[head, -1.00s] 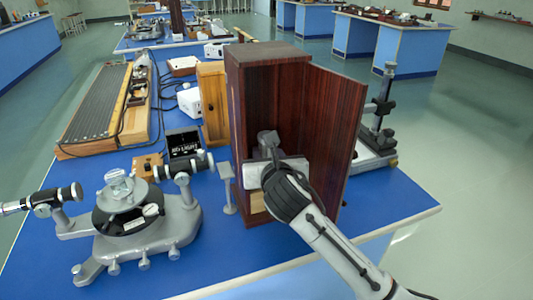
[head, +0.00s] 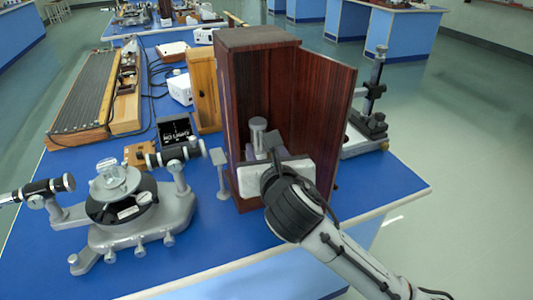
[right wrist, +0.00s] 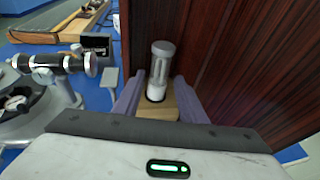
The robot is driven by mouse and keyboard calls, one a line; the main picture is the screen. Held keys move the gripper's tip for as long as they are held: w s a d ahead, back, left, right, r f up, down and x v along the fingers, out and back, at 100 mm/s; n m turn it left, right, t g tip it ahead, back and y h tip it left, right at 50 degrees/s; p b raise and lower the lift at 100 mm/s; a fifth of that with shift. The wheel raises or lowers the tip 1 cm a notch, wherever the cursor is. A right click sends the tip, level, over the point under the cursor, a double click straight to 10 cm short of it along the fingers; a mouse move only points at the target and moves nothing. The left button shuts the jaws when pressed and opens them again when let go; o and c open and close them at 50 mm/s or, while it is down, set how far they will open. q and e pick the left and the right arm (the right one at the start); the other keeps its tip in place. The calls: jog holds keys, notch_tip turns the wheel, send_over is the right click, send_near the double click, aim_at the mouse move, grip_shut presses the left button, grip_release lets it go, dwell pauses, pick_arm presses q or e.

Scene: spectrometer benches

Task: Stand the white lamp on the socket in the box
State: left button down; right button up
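The lamp (head: 258,137), a grey and clear cylinder with a white lower part, stands upright inside the dark red wooden box (head: 258,40). In the right wrist view the lamp (right wrist: 161,70) rises from a pale wooden block (right wrist: 158,109), which looks like the socket; I cannot tell exactly how its foot is seated. My right gripper (right wrist: 158,80) is open, its two fingers apart on either side of the lamp's line with visible gaps. In the head view my right gripper (head: 275,178) is at the box's open front and hides the block. My left gripper is not in view.
A spectrometer (head: 125,208) stands on the blue bench left of the box. A small post with a flat top (head: 219,172) is close to the box's left wall. The open door (head: 332,120) bounds the right side. A stand (head: 370,115) is behind the door.

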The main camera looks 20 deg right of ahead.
jog(key=shift+v, duration=1.7)
